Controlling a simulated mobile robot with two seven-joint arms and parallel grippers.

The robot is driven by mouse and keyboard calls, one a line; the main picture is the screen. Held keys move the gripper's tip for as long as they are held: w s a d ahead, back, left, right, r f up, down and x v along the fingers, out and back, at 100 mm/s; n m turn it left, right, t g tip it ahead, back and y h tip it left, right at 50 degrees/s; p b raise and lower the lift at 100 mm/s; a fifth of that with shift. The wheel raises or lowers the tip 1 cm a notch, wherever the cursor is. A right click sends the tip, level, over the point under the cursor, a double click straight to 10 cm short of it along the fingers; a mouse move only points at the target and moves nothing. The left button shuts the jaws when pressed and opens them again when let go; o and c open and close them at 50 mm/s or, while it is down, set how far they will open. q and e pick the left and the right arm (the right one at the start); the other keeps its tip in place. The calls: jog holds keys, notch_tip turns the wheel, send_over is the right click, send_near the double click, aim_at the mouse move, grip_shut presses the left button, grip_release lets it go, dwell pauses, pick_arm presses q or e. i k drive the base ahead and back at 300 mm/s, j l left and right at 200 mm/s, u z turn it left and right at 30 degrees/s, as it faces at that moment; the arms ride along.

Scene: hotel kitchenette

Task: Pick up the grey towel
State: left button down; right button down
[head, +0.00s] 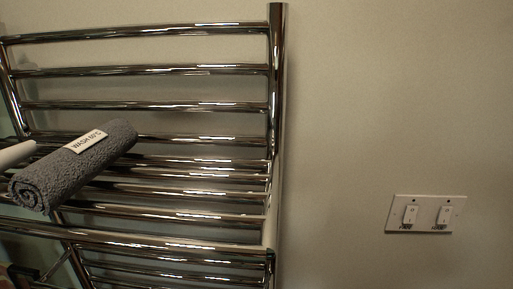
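The grey towel (78,168) is rolled up and lies on the shelf bars of a chrome towel rack (276,85), at the left of the head view. Its spiral end faces the lower left, and a white label reading "WASH 60°C" is on its top. No gripper can be made out on or beside the towel. Neither of my grippers is clearly in view.
A smooth white piece (14,154) enters at the left edge, close behind the towel; I cannot tell what it is. A dark shape (22,276) shows at the bottom left corner. A double switch plate (426,214) is on the bare wall at right.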

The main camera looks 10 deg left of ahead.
aim_at(49, 182)
jog(key=u, duration=0.4)
jog(key=i+j+u, duration=0.1)
jog(key=u, duration=0.65)
jog(key=i+j, duration=0.05)
